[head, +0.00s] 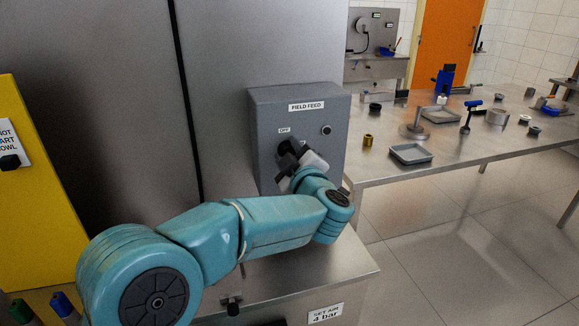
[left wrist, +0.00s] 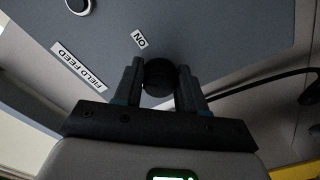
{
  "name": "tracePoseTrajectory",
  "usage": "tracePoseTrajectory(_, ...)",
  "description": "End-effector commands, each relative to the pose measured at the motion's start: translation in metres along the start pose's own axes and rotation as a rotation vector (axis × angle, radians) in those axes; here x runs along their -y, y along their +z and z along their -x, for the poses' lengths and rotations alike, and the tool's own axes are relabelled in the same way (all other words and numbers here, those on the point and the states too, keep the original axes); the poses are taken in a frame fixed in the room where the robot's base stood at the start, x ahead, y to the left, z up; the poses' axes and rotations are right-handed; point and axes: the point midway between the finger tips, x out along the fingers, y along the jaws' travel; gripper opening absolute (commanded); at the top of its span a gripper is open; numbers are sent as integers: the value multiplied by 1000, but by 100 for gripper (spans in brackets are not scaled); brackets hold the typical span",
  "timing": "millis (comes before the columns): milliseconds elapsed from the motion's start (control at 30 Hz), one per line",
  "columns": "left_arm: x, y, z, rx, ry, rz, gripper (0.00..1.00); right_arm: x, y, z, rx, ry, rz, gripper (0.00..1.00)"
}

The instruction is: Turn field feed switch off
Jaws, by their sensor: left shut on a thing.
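The grey switch box (head: 263,110) labelled FIELD FEED (head: 306,106) stands on the steel counter. Its black rotary switch knob (left wrist: 158,76) sits between my fingers in the left wrist view. In the head view the knob is mostly hidden by my left gripper (head: 290,155). An OFF label (head: 284,130) shows above the knob in the head view. An ON label (left wrist: 140,39) shows beside it in the left wrist view. My left gripper, seen also in the left wrist view (left wrist: 158,90), is shut on the knob. Which label the knob points to cannot be told. My right gripper is out of view.
A round push button (head: 326,129) is on the box's right side. A steel table (head: 455,144) with a grey tray (head: 410,153) and several small parts stands to the right. A yellow panel (head: 40,205) is at the left. A SET AIR 4 bar label (head: 326,313) is below.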

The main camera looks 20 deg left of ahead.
Motion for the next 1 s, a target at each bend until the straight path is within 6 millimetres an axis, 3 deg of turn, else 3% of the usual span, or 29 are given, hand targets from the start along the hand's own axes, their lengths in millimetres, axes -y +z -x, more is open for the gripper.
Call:
tracePoseTrajectory(33,5,7,1,6,-2,43,10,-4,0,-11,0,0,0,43)
tracePoseTrajectory(500,4,7,1,8,-5,470,9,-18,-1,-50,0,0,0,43)
tracePoseTrajectory(1000,0,5,1,9,-6,722,8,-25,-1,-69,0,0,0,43)
